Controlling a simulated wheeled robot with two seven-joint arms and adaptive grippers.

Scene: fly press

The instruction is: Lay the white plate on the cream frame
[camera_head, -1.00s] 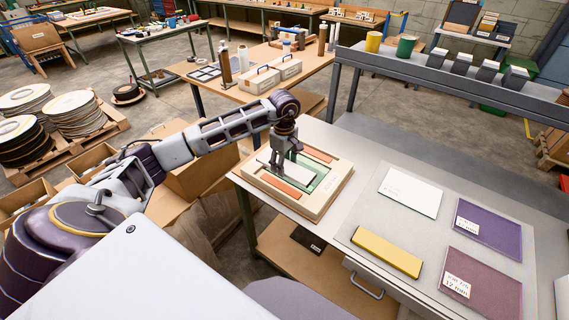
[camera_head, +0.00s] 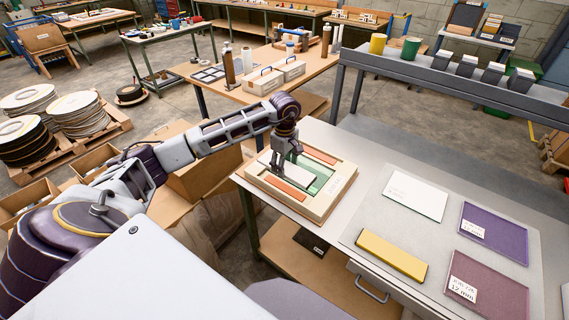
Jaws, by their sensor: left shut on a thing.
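The cream frame (camera_head: 328,205) lies on the near left end of the grey bench. Its recess shows a green panel (camera_head: 322,180) and orange strips (camera_head: 287,188). My left gripper (camera_head: 287,165) is over the frame, pointing down, and is shut on a small white plate (camera_head: 296,179). The plate is low over the frame's recess, partly hidden by the fingers; I cannot tell whether it touches. My right gripper is out of view.
On a grey mat (camera_head: 369,227) to the right lie a larger white sheet (camera_head: 416,194), a yellow bar (camera_head: 391,257), a purple panel (camera_head: 493,233) and a mauve panel (camera_head: 487,289). A raised grey shelf (camera_head: 430,80) runs behind the bench.

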